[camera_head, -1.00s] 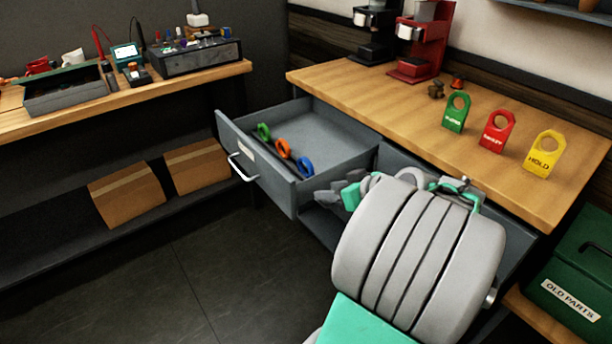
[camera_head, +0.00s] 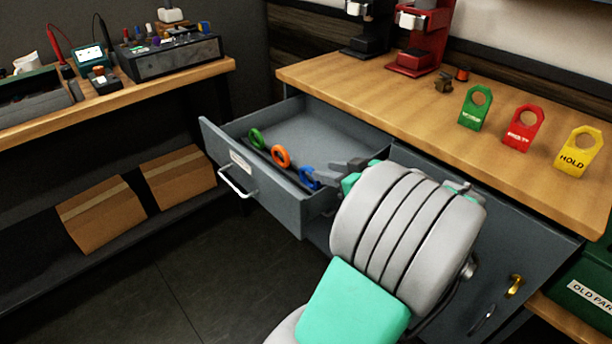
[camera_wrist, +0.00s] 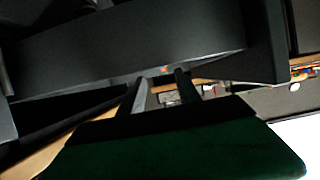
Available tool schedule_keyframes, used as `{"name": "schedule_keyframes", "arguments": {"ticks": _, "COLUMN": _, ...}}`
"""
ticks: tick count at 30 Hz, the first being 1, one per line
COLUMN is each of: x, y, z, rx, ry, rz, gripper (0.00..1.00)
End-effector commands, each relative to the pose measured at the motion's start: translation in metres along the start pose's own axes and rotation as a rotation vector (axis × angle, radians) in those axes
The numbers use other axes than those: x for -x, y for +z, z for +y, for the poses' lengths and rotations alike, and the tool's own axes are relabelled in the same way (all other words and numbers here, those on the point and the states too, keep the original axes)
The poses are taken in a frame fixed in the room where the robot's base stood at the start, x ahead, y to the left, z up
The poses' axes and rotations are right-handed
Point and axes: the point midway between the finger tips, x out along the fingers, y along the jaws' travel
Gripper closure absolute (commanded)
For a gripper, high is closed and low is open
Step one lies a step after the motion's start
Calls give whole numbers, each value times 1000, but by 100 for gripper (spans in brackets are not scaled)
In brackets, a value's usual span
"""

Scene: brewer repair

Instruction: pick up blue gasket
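The blue gasket (camera_head: 307,178) is a ring standing at the near right end of a dark holder inside the open drawer. The orange gasket (camera_head: 281,156) and the green gasket (camera_head: 256,138) stand in a row behind it to the left. My gripper (camera_head: 334,175) is at the drawer's right side, just right of the blue gasket, with its fingers pointing left toward it. I cannot tell whether they touch it. In the wrist view the two fingers (camera_wrist: 161,80) are spread with a gap between them. I cannot make out the blue gasket there.
The drawer (camera_head: 275,196) is pulled out, its back part empty. The wooden counter (camera_head: 400,105) above holds green, red (camera_head: 523,128) and yellow tags (camera_head: 579,152) and coffee brewers (camera_head: 418,40). A side bench (camera_head: 100,100) stands left.

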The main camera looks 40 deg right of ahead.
Motion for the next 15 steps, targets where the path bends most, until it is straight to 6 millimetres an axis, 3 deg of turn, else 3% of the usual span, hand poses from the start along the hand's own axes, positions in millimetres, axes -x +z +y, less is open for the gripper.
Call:
{"name": "schedule_keyframes", "arguments": {"ticks": 9, "x": -55, "y": 2, "z": -4, "rx": 2, "ry": -9, "rz": -1, "gripper": 60}}
{"name": "schedule_keyframes", "arguments": {"ticks": 15, "x": -62, "y": 0, "z": -3, "rx": 2, "ry": -4, "rz": 0, "gripper": 60}}
